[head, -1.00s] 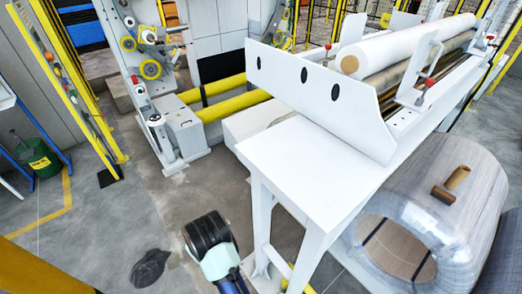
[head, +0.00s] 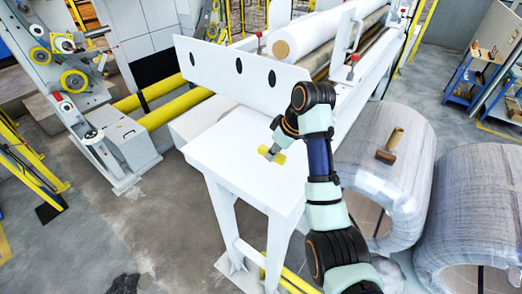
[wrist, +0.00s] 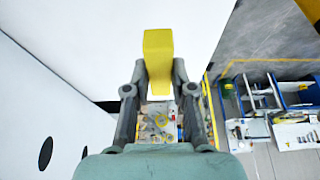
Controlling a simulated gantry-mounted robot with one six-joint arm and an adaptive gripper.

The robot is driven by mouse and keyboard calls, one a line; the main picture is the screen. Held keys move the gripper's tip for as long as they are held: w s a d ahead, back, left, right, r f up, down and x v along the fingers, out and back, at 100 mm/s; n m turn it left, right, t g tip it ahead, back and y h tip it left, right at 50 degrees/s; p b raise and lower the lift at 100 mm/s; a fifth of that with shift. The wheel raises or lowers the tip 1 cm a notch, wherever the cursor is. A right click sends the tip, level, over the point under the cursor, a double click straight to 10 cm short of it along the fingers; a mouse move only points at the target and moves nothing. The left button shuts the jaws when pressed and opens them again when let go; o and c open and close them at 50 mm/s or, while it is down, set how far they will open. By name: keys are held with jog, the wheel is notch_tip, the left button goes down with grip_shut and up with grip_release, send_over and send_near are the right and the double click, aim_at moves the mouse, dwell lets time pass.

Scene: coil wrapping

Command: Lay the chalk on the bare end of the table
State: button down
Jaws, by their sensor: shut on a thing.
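The chalk is a short yellow stick (head: 280,158) in the head view and a yellow block (wrist: 158,45) in the wrist view. My gripper (head: 271,153) is shut on it, with one finger on each side in the wrist view (wrist: 159,70). It holds the chalk over the bare white end of the table (head: 225,145), in front of the upright white plate. I cannot tell whether the chalk touches the tabletop or hangs just above it.
The white plate with dark oval holes (head: 235,68) stands behind the bare end. A white roll (head: 315,35) lies beyond it. Wrapped coils (head: 375,165) stand to the right, one with a brown tool (head: 391,146) on top. The tabletop around the chalk is clear.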

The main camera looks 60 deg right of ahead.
aim_at(274, 161)
notch_tip(274, 161, down, 3)
jog(key=shift+f+b, duration=0.2)
jog(key=shift+b, duration=0.55)
jog(key=shift+a+f+p, duration=0.1)
jog(key=shift+f+p, duration=0.15)
jog(key=shift+p, duration=0.3)
jog(key=shift+f+p, duration=0.4)
jog(key=shift+f, duration=1.6)
jog(key=shift+f, duration=0.15)
jog(key=c, duration=1)
grip_release()
